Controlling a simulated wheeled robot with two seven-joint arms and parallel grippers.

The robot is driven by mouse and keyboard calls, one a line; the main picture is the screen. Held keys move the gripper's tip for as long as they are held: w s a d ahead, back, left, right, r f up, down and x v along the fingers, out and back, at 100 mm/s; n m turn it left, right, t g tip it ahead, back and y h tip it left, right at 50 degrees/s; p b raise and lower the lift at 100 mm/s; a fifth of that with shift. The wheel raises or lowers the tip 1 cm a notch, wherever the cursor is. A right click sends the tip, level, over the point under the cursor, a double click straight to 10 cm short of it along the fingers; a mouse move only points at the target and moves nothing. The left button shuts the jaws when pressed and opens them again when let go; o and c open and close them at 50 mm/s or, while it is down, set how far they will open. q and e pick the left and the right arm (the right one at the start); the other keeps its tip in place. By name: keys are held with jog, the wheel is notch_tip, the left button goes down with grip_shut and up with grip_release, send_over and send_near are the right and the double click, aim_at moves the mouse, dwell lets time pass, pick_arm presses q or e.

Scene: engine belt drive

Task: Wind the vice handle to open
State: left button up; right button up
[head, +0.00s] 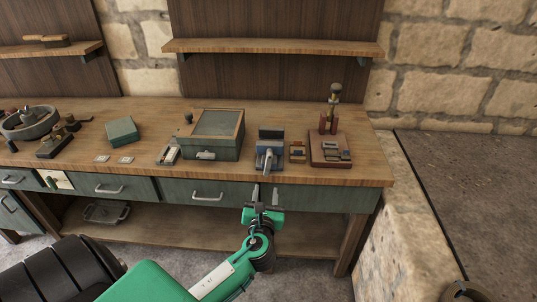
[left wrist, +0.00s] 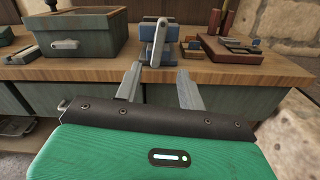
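The vice (head: 270,140) is a small blue and grey tool at the front edge of the wooden bench. Its pale handle (head: 267,160) hangs on the side facing me, and the handle also shows upright in the left wrist view (left wrist: 157,42). My left gripper (head: 265,192) is in front of the bench, just below and short of the vice, pointing at it. Its two fingers are apart with nothing between them, as the left wrist view (left wrist: 158,78) shows. The gripper does not touch the handle.
The wooden bench top (head: 345,178) has drawers with handles below it. Left of the vice stands a green box (head: 213,152) with a framed lid. To the right are small wooden blocks (head: 298,152) and a reddish stand (head: 330,148). A shelf (head: 270,48) hangs above.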

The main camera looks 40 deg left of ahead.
aim_at(268, 165)
pick_arm(q)
jog(key=p+x, duration=0.1)
jog(key=x, duration=1.3)
jog(key=shift+a+r+p, duration=0.1)
jog(key=shift+r+p, duration=0.05)
jog(key=shift+p, duration=0.2)
jog(key=shift+s, duration=0.1)
